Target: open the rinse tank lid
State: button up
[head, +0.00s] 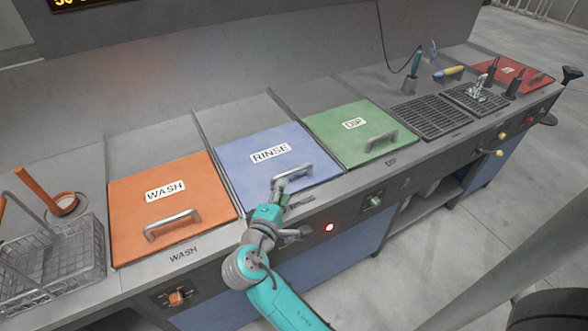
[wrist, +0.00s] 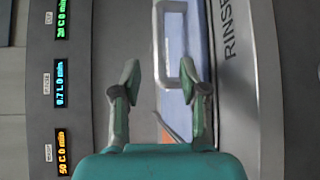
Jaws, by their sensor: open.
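The rinse tank lid (head: 240,168) is blue, labelled RINSE, and lies flat and shut between the orange and green lids. Its silver bar handle (head: 303,172) is at the lid's front edge. My gripper (head: 280,185) is at the left part of this handle in the head view. In the wrist view my gripper (wrist: 160,75) is open, with its two fingers apart. The handle (wrist: 159,45) shows ahead, its near end between the fingertips in the picture. I cannot tell whether the fingers touch it. A strip of the blue lid (wrist: 197,45) shows beside the handle.
The shut orange wash lid (head: 160,207) is to the left and the shut green lid (head: 340,123) to the right, each with a handle. A wire basket (head: 60,262) stands at far left. The front panel carries a lit red button (head: 329,227) and a green knob (head: 375,201).

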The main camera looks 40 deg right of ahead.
aim_at(292, 174)
jog(key=x, duration=0.9)
jog(key=shift+w+d, duration=0.1)
jog(key=shift+d, duration=0.2)
jog(key=shift+c, duration=0.2)
grip_shut()
